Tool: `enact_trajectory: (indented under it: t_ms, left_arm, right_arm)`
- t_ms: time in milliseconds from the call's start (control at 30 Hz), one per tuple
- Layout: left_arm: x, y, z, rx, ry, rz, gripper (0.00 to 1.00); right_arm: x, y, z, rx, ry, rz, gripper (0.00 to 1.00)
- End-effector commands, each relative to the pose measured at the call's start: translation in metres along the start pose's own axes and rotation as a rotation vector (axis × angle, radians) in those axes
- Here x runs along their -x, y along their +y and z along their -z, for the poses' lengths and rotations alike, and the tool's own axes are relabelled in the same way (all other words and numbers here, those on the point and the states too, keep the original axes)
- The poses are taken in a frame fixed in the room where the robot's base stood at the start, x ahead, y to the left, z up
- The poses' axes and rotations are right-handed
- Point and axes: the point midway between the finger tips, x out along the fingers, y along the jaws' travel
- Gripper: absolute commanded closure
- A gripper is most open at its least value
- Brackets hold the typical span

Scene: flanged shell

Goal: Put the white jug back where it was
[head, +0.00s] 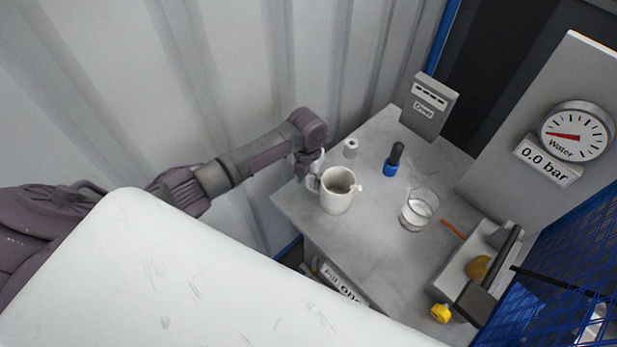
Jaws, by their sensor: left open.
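The white jug (338,196) stands upright near the left edge of the grey table (377,252). Its handle points left, toward my left gripper, and its spout points right. My left gripper (310,173) is at the handle side of the jug and is open. Its fingers are small and partly hidden, so I cannot tell whether they are around the handle or touching it. My right gripper is not in view.
A glass beaker (419,210), a blue and black bottle (393,161) and a small white cylinder (351,148) stand near the jug. A red-orange stick (453,229), a yellow object (440,313) and a grey tray (462,266) are farther right. A corrugated wall (240,70) rises behind.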

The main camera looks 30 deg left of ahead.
Motion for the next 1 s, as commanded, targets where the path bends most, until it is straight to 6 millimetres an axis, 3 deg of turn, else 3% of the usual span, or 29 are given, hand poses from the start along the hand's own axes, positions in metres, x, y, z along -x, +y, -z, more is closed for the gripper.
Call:
enact_trajectory:
  t_ms: [167,600,800,1000]
  left_arm:
    - [0.02,0.0,-0.002,-0.002,-0.005,0.001,0.59]
    - [0.106,0.0,-0.001,-0.001,-0.004,0.001,0.59]
    - [0.121,0.0,0.0,0.0,0.0,0.001,0.59]
    - [0.122,0.0,0.0,0.0,0.001,0.001,0.59]
  right_arm:
    - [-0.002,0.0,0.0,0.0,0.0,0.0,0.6]
    - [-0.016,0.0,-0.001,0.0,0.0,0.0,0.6]
    - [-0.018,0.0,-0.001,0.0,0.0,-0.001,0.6]
    - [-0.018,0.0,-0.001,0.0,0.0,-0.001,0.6]
